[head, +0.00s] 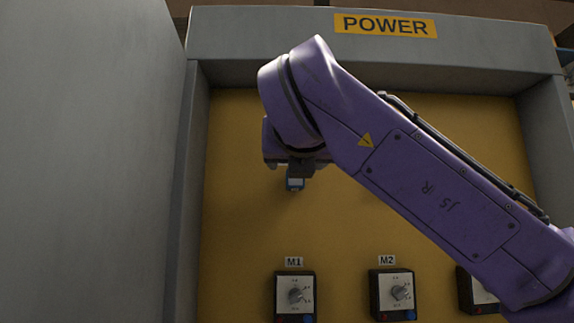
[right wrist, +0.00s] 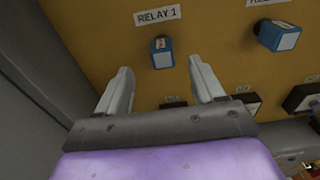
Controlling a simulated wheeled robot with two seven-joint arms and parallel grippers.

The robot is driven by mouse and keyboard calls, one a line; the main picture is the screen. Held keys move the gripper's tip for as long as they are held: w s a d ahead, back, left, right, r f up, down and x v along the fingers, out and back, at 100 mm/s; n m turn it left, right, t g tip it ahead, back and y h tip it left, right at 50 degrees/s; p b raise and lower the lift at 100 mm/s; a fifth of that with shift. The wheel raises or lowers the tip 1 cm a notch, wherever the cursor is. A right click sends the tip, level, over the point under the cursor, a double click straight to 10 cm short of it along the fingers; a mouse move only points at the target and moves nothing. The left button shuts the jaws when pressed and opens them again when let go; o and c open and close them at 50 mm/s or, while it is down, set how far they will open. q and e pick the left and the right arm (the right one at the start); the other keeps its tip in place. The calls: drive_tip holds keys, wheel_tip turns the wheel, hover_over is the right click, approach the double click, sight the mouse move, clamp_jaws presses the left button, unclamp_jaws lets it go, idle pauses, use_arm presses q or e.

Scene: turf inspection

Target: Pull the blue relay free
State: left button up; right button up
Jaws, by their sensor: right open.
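The blue relay (right wrist: 162,53) sits on the yellow panel under a label reading RELAY 1 in the right wrist view. Its front face is pale. In the head view a small part of the blue relay (head: 295,184) shows just below my right gripper (head: 297,170). In the right wrist view my right gripper (right wrist: 160,82) is open, its two fingers apart, with the relay between and beyond the fingertips. I see no contact. A second blue relay (right wrist: 279,36) sits to the right. My left gripper is not in view.
The yellow panel (head: 240,240) has a grey frame with a POWER sign (head: 386,25) on top. Below are black knob boxes, M1 (head: 295,296) and M2 (head: 393,294), and another at the right. A grey wall (head: 90,160) stands close on the left.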

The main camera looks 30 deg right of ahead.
sight(295, 181)
drive_tip(key=p+x, duration=0.3)
drive_tip(key=x, duration=0.5)
drive_tip(key=shift+w+d, duration=0.2)
drive_tip(key=shift+s, duration=0.1)
drive_tip(key=c, duration=1.1)
